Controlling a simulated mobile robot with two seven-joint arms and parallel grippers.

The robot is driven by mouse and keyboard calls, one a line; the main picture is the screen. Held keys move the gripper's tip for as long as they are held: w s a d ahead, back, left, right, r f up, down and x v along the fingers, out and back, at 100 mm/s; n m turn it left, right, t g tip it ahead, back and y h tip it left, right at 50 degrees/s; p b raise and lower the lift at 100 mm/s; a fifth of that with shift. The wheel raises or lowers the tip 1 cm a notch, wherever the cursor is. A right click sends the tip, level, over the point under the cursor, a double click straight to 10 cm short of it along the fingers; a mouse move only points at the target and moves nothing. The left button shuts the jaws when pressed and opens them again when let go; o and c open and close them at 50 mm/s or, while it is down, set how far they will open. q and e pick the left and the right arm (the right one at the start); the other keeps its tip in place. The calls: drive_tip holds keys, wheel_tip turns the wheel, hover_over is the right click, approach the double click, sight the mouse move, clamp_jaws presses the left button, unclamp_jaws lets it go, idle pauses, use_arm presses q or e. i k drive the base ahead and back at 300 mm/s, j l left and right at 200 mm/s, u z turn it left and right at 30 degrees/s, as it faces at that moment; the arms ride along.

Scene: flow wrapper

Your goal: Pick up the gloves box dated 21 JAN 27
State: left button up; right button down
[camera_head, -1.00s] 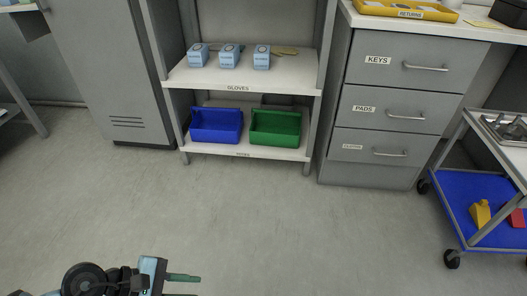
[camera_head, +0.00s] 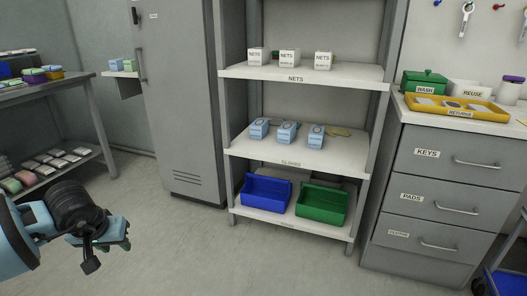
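Three light-blue gloves boxes stand in a row on the middle shelf (camera_head: 258,152): a left one (camera_head: 259,128), a middle one (camera_head: 287,132) and a right one (camera_head: 316,136). Their print is too small to read, so I cannot tell which is dated 21 JAN 27. A flat tan item (camera_head: 339,131) lies behind the right box. My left gripper (camera_head: 112,246) is at the lower left, in front of the grey locker and well away from the shelf. Its fingers are seen at an angle and their gap is unclear. My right gripper is out of view.
White NETS boxes (camera_head: 289,58) stand on the shelf above. Blue (camera_head: 265,191) and green (camera_head: 321,203) bins sit on the bottom shelf. Drawers (camera_head: 445,180) flank the rack at right, a locker (camera_head: 178,110) at left. The floor before the rack is clear.

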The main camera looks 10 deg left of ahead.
sight(316, 135)
drive_tip(key=i+l+z, duration=0.1)
drive_tip(key=i+z, duration=0.2)
drive_tip(key=i, duration=0.35)
drive_tip(key=i+z, duration=0.3)
drive_tip(key=i, duration=0.35)
drive_tip(key=i+j+z, duration=0.35)
drive_tip(key=i, duration=0.3)
drive_tip(key=i+l, duration=0.1)
drive_tip(key=i, duration=0.35)
